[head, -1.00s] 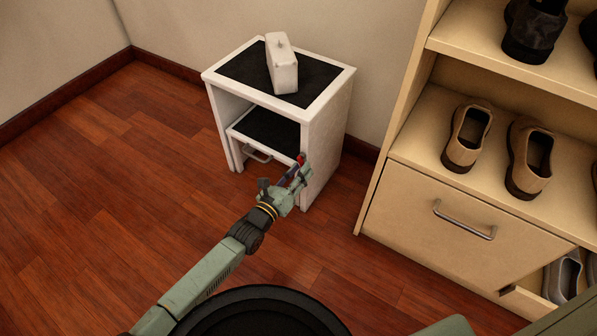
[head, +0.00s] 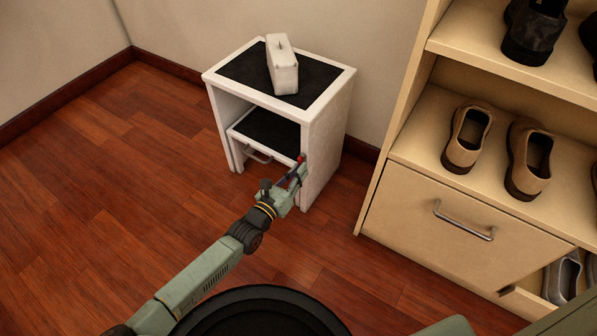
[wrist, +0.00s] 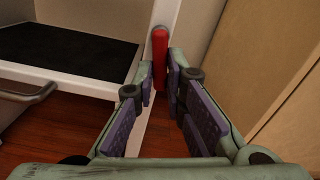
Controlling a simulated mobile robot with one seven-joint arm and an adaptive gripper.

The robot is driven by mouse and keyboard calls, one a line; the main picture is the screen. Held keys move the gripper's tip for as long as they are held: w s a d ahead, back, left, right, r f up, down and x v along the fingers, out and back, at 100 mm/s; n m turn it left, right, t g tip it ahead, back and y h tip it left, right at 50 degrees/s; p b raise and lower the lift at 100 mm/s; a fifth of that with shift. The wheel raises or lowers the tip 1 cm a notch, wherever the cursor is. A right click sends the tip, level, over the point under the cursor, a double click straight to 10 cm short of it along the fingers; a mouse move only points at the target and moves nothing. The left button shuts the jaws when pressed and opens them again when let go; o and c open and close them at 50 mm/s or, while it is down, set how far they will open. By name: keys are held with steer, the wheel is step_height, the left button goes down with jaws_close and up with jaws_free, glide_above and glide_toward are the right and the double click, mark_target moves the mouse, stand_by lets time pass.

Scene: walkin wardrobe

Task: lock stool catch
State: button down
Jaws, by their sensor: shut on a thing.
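The white step stool (head: 325,140) stands against the wall, with black pads on its top and on its lower step (head: 268,132). The stool's catch is a small red upright lever (head: 301,158) on the front edge of its right side panel. In the wrist view the red catch (wrist: 160,50) stands nearly upright, with a grey mount at its top. My gripper (head: 299,170) is at the catch. In the wrist view my gripper (wrist: 161,82) has its purple-padded fingers on either side of the catch, shut on it. The catch's lower part is partly hidden by the right finger.
A white box-like object (head: 283,68) stands on the stool's top. A grey handle (head: 257,154) is on the lower step's front. A wooden shelf unit (head: 440,215) with shoes and a drawer stands to the right. The floor (head: 110,190) at the left is clear.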

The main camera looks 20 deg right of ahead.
steer(key=m, duration=0.3)
steer(key=shift+w+a, duration=0.25)
steer(key=shift+w, duration=0.1)
steer(key=c, duration=1.6)
jaws_free()
steer(key=shift+c, duration=0.2)
steer(key=v, duration=1.2)
